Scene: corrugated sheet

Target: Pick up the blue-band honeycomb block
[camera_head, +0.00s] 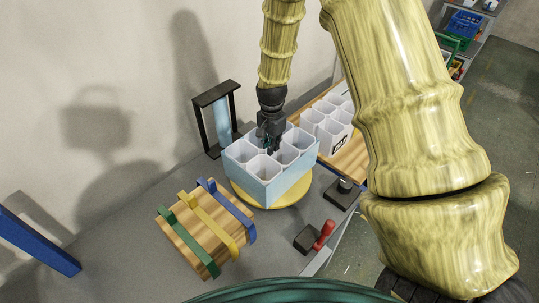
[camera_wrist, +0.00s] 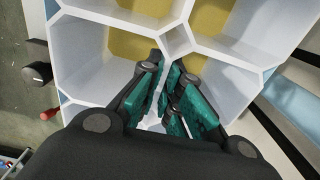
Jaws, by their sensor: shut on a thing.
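The blue-band honeycomb block (camera_head: 248,183) has white open cells and a light blue outer band. It sits upright on a round yellow plate (camera_head: 297,201) on the grey bench. My gripper (camera_head: 270,146) comes down from above into the block's middle, among the cells. In the wrist view my gripper (camera_wrist: 172,95) has its green-padded fingers closed on a thin white wall between cells of the block (camera_wrist: 92,62). Yellow shows through the open cells. The lower part of the gripped wall is hidden by the fingers.
A second white honeycomb block (camera_head: 326,128) stands on a wooden board (camera_head: 351,158) behind right. A black frame (camera_head: 204,122) with a light blue panel stands behind left. A wooden slab (camera_head: 189,243) with coloured strips, a red-handled tool (camera_head: 322,236) and a black device (camera_head: 343,193) lie nearby.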

